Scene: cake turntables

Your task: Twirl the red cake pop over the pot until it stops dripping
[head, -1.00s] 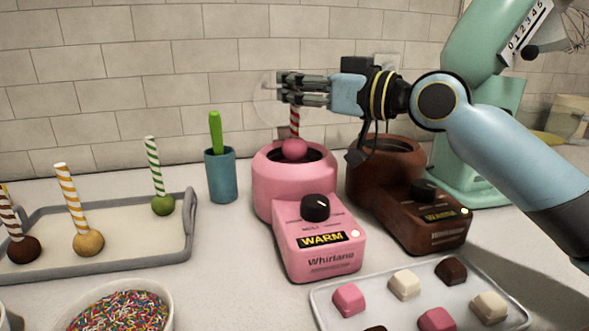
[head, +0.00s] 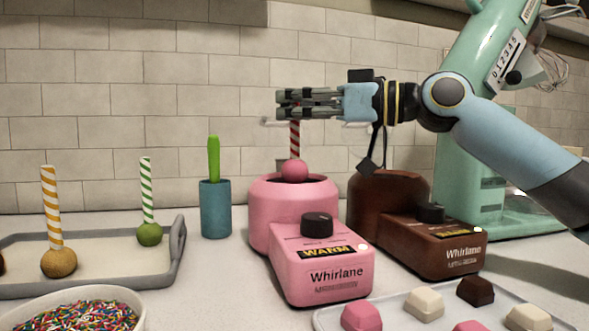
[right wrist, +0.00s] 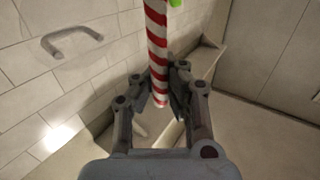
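The red cake pop has a red-and-white striped stick (head: 295,139) and a ball coated in pink (head: 294,170). It hangs ball-down, about upright, at the mouth of the pink pot (head: 292,212). The ball's underside is partly hidden by the rim, and I see no drip. My right gripper (head: 284,103) reaches in from the right, level above the pot, shut on the upper stick. In the right wrist view the striped stick (right wrist: 157,45) passes between the fingers (right wrist: 160,82). My left gripper is not in view.
A brown pot (head: 390,203) stands right of the pink one. A blue cup (head: 215,210) with a green-handled tool is to the left. A tray (head: 168,262) holds yellow and green pops. A sprinkle bowl (head: 133,304) and a candy tray (head: 398,312) are in front.

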